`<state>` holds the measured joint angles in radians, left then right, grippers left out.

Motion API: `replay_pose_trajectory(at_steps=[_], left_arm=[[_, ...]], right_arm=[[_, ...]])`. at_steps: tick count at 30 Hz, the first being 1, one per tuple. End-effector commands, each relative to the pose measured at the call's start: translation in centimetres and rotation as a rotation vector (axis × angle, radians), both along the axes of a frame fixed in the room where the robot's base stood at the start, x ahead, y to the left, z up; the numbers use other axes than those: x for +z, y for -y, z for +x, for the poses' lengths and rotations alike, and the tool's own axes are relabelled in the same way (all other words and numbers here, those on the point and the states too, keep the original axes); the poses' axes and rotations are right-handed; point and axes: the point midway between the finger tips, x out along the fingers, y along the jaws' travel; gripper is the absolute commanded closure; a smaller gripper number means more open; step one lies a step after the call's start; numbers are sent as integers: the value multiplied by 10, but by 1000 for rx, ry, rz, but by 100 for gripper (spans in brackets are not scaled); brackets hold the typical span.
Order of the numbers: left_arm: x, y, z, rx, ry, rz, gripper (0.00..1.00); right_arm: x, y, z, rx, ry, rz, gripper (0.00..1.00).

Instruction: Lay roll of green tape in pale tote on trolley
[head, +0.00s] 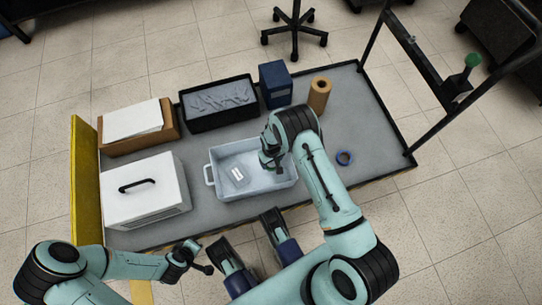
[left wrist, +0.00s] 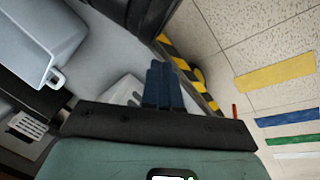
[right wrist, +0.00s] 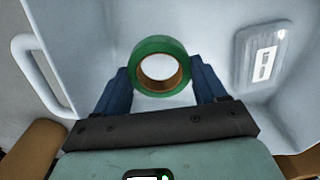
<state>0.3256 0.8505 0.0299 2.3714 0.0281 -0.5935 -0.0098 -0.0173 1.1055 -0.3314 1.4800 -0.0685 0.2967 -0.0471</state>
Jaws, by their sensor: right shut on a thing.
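The roll of green tape (right wrist: 161,66) has a brown core and sits between the fingertips of my right gripper (right wrist: 162,80), which is shut on it. In the right wrist view the pale tote's inner walls (right wrist: 90,30) lie behind the roll. In the head view the tote (head: 250,192) stands on the grey trolley (head: 370,120), and my right gripper (head: 268,160) is over its inside; the roll is hidden there by the arm. My left gripper (left wrist: 163,82) has its blue fingers together, with nothing seen between them. It shows in the head view (head: 207,268) outside the trolley's front edge.
The trolley's right end is mostly clear.

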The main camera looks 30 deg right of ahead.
Motion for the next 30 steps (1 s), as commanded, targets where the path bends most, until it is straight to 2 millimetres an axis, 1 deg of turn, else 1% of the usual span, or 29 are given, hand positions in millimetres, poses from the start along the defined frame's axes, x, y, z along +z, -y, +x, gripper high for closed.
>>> replay_pose_trajectory(at_steps=[3, 7, 9, 16, 23, 24, 25, 26, 30], left_arm=[[-10, -2, -5, 3, -21, 2, 100], [-22, -4, -19, 5, -66, -1, 100], [-23, -4, -22, 6, -74, -2, 100], [-22, -4, -21, 6, -73, -2, 100], [-27, -5, -26, 6, -91, -3, 100], [-27, -5, -27, 6, -92, -4, 100], [-27, -5, -27, 7, -91, -3, 100], [-27, -5, -27, 7, -91, -3, 100], [-27, -5, -26, 7, -90, -3, 100]], right_arm=[[-19, 0, -1, 0, -3, 0, 59], [-38, 0, -1, -1, -3, 0, 59], [-40, 0, 0, -1, 0, 0, 59], [-38, 0, 0, -1, 0, 0, 59], [-42, 0, 0, -1, -1, 0, 59], [-42, 0, 0, 0, -1, 0, 19], [-41, 0, 0, 0, -1, 0, 9], [-41, 0, 0, 0, -1, 0, 3], [-41, 0, -1, -1, -1, 0, 3]])
